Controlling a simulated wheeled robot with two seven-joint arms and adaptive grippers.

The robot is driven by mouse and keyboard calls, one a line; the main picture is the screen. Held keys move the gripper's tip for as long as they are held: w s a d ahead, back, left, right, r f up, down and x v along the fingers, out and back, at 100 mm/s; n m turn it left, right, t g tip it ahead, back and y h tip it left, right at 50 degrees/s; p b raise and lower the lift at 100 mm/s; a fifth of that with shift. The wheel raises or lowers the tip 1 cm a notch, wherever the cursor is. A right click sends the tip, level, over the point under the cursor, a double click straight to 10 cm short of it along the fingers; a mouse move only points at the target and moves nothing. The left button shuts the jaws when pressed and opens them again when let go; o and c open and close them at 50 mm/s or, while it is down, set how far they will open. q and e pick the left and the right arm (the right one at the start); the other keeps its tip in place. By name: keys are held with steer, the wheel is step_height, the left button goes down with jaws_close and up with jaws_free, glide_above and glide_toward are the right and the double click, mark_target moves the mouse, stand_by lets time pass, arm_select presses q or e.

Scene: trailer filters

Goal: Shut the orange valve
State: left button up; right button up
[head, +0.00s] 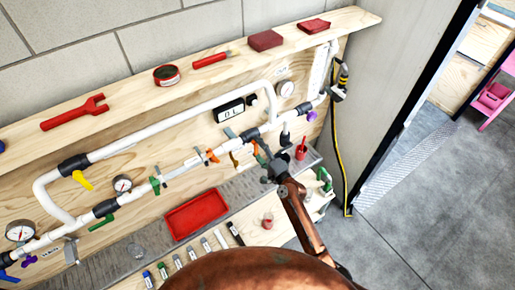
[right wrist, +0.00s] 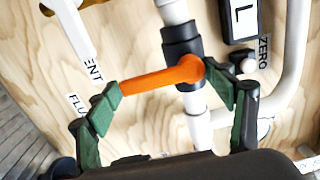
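The orange valve handle (right wrist: 160,77) sits on a black fitting of a white pipe and points out sideways, roughly across the pipe. In the head view an orange handle (head: 256,147) shows beside my right gripper (head: 270,154), partly hidden by it. In the right wrist view my right gripper (right wrist: 164,97) is open, with one green fingertip near the handle's free end and the other near its pivot end. The handle lies between the fingertips; I cannot tell whether either touches it. My left gripper is not in view.
A black display (head: 230,110) and a gauge (head: 285,89) are close by. A red tray (head: 196,214) lies on the bench below. A yellow-black hose (head: 341,160) hangs at the right, beside open floor.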

steer(key=shift+o, duration=0.4)
steer(key=shift+d, duration=0.1)
steer(key=v, duration=1.2)
